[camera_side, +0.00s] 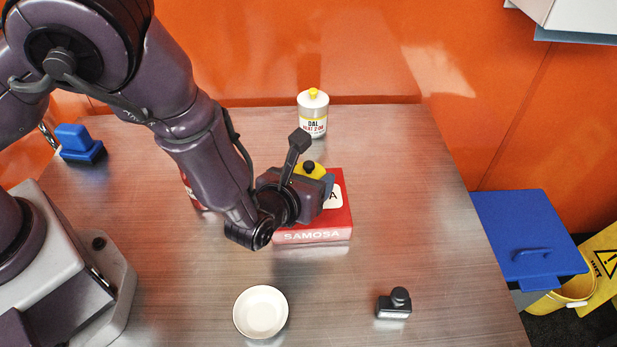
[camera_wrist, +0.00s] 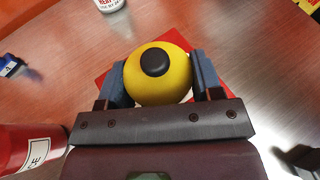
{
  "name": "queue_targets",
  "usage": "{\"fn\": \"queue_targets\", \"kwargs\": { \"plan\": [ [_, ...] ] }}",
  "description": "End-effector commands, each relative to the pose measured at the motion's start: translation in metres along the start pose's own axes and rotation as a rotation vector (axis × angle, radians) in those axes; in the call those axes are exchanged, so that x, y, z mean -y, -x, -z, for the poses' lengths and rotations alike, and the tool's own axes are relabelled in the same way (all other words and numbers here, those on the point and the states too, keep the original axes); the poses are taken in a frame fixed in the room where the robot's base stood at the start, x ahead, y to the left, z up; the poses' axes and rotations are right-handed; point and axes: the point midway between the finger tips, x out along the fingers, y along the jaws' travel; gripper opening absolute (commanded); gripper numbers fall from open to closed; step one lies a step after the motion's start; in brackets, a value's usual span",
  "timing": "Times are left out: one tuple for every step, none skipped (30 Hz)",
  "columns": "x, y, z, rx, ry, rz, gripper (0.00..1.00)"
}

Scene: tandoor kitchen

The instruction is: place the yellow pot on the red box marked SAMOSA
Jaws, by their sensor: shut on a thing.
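The yellow pot (camera_wrist: 172,82) has a round body and a black knob on top. My gripper (camera_wrist: 160,85) is shut on it, with one finger on each side, in the wrist view. In the side view the pot (camera_side: 318,171) shows only in part behind my gripper (camera_side: 312,185). The red box marked SAMOSA (camera_side: 338,222) lies flat on the table under the gripper and pot. In the wrist view, red parts of the box (camera_wrist: 102,78) show beside the pot. I cannot tell whether the pot touches the box top.
A white bowl (camera_side: 260,312) and a small black object (camera_side: 395,304) are in front. A blue block-like object (camera_side: 80,143) sits at the back left. A red container (camera_wrist: 28,148) stands close to my gripper. The table's right side is clear.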

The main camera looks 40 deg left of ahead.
Motion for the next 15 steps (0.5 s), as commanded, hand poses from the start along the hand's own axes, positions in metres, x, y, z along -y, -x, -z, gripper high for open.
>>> {"fn": "queue_targets", "kwargs": {
  "plan": [
    [0.0003, -0.0007, 0.0004, 0.003, 0.002, 0.001, 0.29],
    [0.0004, -0.0008, 0.0003, 0.003, 0.002, 0.001, 0.29],
    [0.0005, -0.0007, 0.0001, 0.003, 0.003, 0.001, 0.29],
    [0.0005, -0.0006, 0.0, 0.003, 0.003, 0.001, 0.29],
    [0.0005, -0.0006, 0.0, 0.003, 0.003, 0.001, 0.29],
    [0.0005, -0.0006, -0.0001, 0.003, 0.002, 0.001, 0.29],
    [0.0005, -0.0006, 0.0, 0.002, 0.002, 0.001, 0.29],
    [0.0005, -0.0006, 0.0002, 0.002, 0.002, 0.001, 0.29],
    [0.0003, -0.0009, 0.001, 0.002, 0.002, 0.001, 0.29],
    [0.0003, -0.0013, 0.0018, 0.002, 0.002, 0.001, 0.29],
    [0.0002, -0.0017, 0.0026, 0.002, 0.002, 0.001, 0.29],
    [0.0, -0.0019, 0.0038, 0.0, 0.002, 0.001, 0.62],
    [0.0001, -0.0017, 0.0035, 0.0, 0.002, 0.001, 0.69],
    [0.0001, -0.0017, 0.0034, 0.0, 0.002, 0.001, 0.76],
    [0.0001, -0.0017, 0.0034, 0.0, 0.002, 0.001, 0.85]
  ]
}}
